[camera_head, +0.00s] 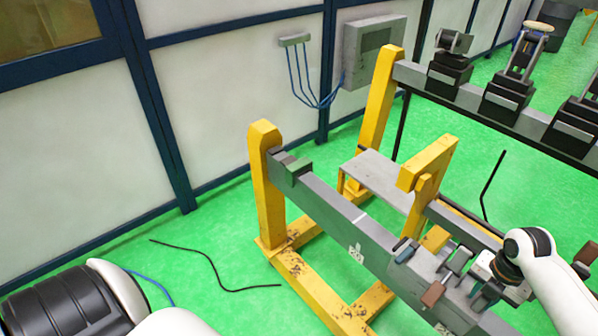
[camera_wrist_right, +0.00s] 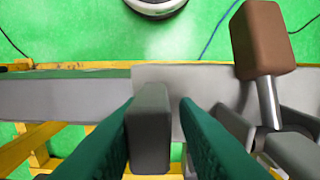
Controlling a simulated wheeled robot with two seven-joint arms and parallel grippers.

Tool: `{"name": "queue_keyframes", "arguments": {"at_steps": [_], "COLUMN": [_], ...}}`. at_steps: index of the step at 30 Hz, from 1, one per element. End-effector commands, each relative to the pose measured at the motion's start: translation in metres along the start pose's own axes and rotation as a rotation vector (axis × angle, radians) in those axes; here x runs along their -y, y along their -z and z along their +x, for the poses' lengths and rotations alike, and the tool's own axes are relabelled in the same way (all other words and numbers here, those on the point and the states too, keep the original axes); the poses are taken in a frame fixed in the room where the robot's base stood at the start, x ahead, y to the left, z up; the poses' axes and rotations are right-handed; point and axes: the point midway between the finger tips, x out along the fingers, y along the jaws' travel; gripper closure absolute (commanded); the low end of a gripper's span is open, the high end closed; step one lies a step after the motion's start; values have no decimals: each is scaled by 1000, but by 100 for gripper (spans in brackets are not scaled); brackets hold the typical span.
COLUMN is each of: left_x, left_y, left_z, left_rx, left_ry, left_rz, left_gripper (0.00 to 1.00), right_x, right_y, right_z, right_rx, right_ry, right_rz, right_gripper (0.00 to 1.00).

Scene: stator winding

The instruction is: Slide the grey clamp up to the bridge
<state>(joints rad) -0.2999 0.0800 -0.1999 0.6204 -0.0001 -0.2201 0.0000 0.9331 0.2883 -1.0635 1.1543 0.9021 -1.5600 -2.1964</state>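My right gripper (camera_wrist_right: 158,105) shows two dark green fingers in the right wrist view. A grey upright block (camera_wrist_right: 150,128), which looks like part of the grey clamp, stands between them. The left finger is close against the block and a gap shows at the right finger, so the gripper looks open around it. In the head view the right gripper (camera_head: 487,285) is over the right part of the grey beam (camera_head: 335,222), partly hidden among the fittings. Which part is the bridge I cannot tell. My left gripper is not in view.
A clamp with a brown handle (camera_wrist_right: 262,40) stands right of the fingers; it also shows in the head view (camera_head: 433,293). A grey-green block (camera_head: 296,170) sits at the beam's left end. Yellow posts (camera_head: 265,185) hold the beam. The beam's middle is clear.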

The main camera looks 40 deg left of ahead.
Motion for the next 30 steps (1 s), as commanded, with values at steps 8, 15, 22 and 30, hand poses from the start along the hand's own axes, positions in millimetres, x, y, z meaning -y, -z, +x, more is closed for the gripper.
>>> {"name": "queue_keyframes", "arguments": {"at_steps": [8,15,22,30], "left_x": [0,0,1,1], "left_y": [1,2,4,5], "left_z": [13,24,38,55], "left_rx": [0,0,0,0], "left_ry": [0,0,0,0], "left_rz": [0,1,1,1], "left_gripper": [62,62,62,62], "right_x": [30,55,77,104], "right_y": [-1,-1,-1,0], "right_z": [2,2,3,3], "right_rx": [1,0,0,-1], "right_ry": [2,4,3,3], "right_rz": [-3,-3,-2,-2], "right_gripper": [75,75,75,75]}}
